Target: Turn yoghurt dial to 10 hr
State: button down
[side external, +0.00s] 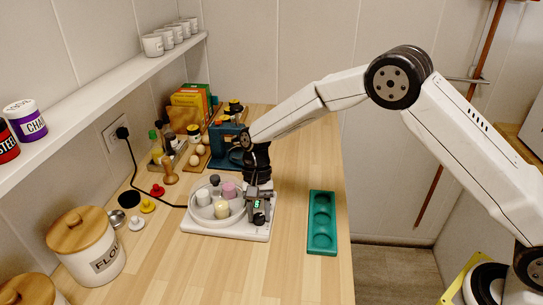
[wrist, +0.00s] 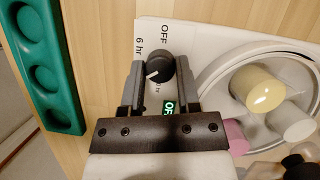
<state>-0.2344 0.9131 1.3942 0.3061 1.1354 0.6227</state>
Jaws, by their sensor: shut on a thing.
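The yoghurt maker (side external: 190,228) is a white base with a round tray of several jars on the wooden counter. Its black dial (wrist: 160,69) sits at one corner, between the two fingers of my gripper (wrist: 160,66). The gripper is shut on the dial, a finger on either side. The dial's white pointer mark faces left and slightly down in the wrist view. "OFF" and "6 hr" are readable beside it; another label ending in "hr" is partly hidden. A green display (wrist: 169,108) is partly covered and shows "OF". My gripper (side external: 259,213) points down at the dial in the side view.
A green tray (side external: 322,248) with round hollows lies right of the yoghurt maker. A blue machine (side external: 224,146) stands behind. The counter's front is clear.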

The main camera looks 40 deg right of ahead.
jog(key=shift+c, duration=1.6)
grip_release()
jog(key=v, duration=0.8)
